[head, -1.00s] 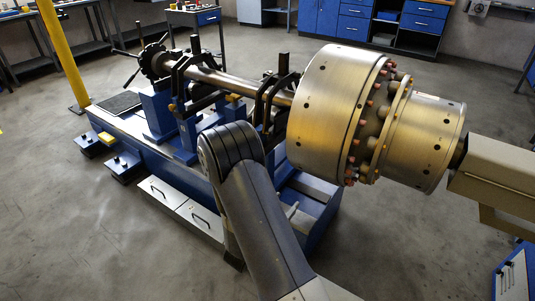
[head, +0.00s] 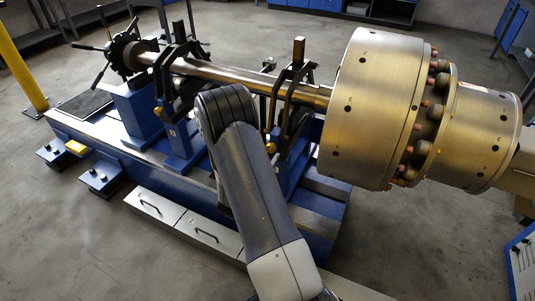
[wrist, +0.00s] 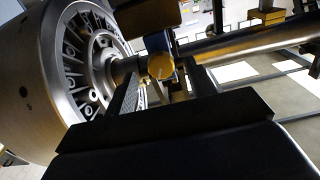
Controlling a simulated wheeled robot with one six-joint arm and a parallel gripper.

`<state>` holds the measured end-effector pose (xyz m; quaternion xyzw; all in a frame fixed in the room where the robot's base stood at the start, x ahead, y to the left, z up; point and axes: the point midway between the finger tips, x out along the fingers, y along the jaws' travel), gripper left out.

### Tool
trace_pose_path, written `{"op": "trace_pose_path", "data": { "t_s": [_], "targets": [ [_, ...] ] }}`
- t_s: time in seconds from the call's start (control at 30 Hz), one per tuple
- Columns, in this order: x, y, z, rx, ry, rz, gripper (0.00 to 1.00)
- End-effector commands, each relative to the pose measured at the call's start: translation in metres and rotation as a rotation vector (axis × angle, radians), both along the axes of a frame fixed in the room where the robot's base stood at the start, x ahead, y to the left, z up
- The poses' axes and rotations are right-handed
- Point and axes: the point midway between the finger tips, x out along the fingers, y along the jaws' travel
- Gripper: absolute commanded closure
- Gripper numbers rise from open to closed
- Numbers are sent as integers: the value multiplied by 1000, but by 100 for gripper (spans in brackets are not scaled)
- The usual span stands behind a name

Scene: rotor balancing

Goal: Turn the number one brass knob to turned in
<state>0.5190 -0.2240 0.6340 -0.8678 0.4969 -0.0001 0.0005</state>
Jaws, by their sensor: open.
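A round brass knob (wrist: 160,66) faces the wrist camera, with a faint mark on its face; I cannot read a number on it. It appears between the fingertips of my gripper (wrist: 163,82), which is open and empty. I cannot tell how far ahead of the fingers it lies. In the head view, a small brass knob (head: 270,148) shows on the nearer black shaft support (head: 291,84), just right of my arm, and another (head: 159,111) on the farther support. I cannot tell which is number one. My gripper is hidden behind my arm in the head view.
The large metal rotor drum (head: 370,110) is at the right, and also close on the left in the wrist view (wrist: 30,75). The steel shaft (head: 225,74) runs left from it above the blue machine bed (head: 110,155). Open floor (head: 60,240) lies in front.

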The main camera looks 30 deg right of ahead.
Motion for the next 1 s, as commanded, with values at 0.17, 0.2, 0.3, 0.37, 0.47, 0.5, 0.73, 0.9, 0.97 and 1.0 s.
{"op": "trace_pose_path", "data": {
  "t_s": [0.17,0.2,0.3,0.37,0.47,0.5,0.73,0.9,0.97,1.0],
  "targets": [
    [8,-15,0,0,0,-1,48],
    [10,-16,0,0,0,0,48],
    [11,-17,0,-1,1,2,48],
    [11,-17,0,-1,1,2,48],
    [11,-17,0,-1,1,2,48],
    [11,-17,0,-1,1,2,48],
    [10,-17,0,-1,1,1,67],
    [10,-17,0,-1,1,1,81],
    [10,-17,0,-1,1,1,85],
    [10,-17,0,-1,1,1,89]
  ]
}}
